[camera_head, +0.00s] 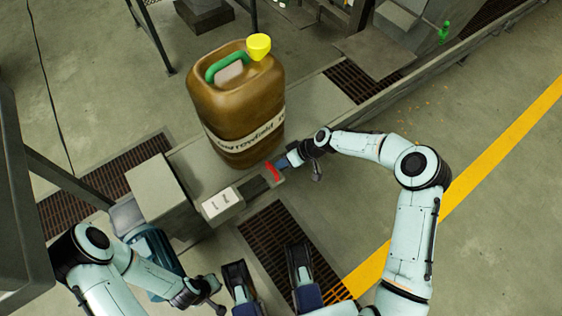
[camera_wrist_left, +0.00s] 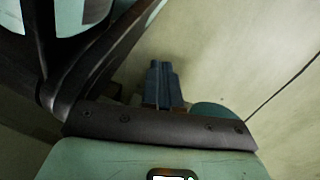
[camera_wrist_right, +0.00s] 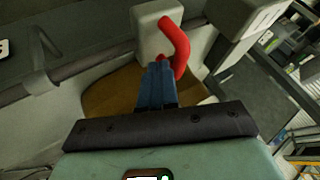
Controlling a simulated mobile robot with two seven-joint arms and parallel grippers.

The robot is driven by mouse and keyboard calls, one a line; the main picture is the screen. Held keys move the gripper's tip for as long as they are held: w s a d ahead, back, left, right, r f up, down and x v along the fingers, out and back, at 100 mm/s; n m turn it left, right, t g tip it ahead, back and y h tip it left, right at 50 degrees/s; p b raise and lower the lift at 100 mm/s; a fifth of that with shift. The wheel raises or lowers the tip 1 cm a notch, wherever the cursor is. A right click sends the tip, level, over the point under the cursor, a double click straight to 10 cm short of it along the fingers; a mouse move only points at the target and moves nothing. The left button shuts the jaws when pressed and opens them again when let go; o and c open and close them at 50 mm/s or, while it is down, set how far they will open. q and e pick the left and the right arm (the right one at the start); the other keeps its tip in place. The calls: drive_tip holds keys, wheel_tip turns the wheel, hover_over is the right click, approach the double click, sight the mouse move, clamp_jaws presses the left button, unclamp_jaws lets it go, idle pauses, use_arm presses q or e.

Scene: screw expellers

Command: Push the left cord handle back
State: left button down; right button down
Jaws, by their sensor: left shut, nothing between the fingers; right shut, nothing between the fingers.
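A red handle (camera_head: 272,171) stands at the front edge of the grey machine, below the brown jug. In the right wrist view the red handle (camera_wrist_right: 178,42) is a curved bar in front of a light grey block. My right gripper (camera_head: 283,162) is shut and empty at the handle's right side. In the right wrist view its fingertips (camera_wrist_right: 158,65) are close to the handle's lower end; I cannot tell whether they touch. My left gripper (camera_wrist_left: 163,66) is shut and empty, pointing at bare floor in the left wrist view. I cannot make out a cord.
A brown jug (camera_head: 240,105) with a yellow cap and green handle stands on the machine behind the red handle. A white box (camera_head: 222,204) sits left of the handle. Floor grates (camera_head: 290,235) lie in front. The floor right of the yellow line (camera_head: 500,150) is clear.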

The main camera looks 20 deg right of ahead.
sight(272, 170)
use_arm(q)
drive_tip(key=shift+w+a, duration=0.1)
drive_tip(key=shift+a, duration=0.05)
use_arm(e)
drive_tip(key=shift+a, duration=0.1)
use_arm(q)
drive_tip(key=shift+r, duration=0.1)
use_arm(e)
drive_tip(key=shift+s, duration=0.1)
